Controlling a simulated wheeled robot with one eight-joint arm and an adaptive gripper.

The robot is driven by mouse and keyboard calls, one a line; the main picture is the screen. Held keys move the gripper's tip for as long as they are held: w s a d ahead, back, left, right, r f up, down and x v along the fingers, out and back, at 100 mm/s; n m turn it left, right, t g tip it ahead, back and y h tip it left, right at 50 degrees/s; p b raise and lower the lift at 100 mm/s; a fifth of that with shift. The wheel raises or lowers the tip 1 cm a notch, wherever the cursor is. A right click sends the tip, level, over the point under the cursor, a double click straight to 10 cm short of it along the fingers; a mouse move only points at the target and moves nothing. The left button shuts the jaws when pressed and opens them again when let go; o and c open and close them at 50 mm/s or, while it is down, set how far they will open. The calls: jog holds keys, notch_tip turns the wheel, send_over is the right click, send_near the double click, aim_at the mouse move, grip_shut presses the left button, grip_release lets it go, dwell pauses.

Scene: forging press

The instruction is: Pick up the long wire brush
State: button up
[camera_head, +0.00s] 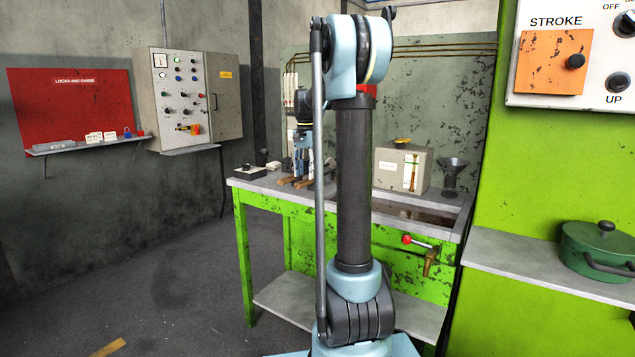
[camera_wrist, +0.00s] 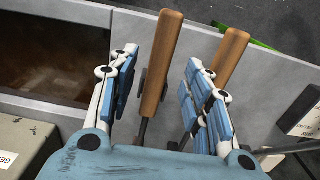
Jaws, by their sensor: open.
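Two long wooden-handled tools lie side by side on the bench; their brush ends are hidden, so I cannot tell which is the long wire brush. In the wrist view one wooden handle (camera_wrist: 161,62) runs between the fingers of my gripper (camera_wrist: 160,72), with a gap on both sides. The other wooden handle (camera_wrist: 229,58) lies just outside the right finger, partly hidden by it. My gripper is open and empty, pointing down over the bench. In the head view the gripper (camera_head: 303,168) is at the bench's left part, just above the handles (camera_head: 284,181).
The green bench (camera_head: 262,235) has a dark recess (camera_wrist: 55,55), left in the wrist view. A beige box (camera_head: 402,168) and a dark funnel-like holder (camera_head: 453,172) stand at its back right. A small black-and-white box (camera_head: 249,172) is at its left corner. A red-knobbed lever (camera_head: 407,240) sticks out in front.

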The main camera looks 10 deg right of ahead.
aim_at(306, 179)
jog(key=shift+f, duration=2.85)
grip_shut()
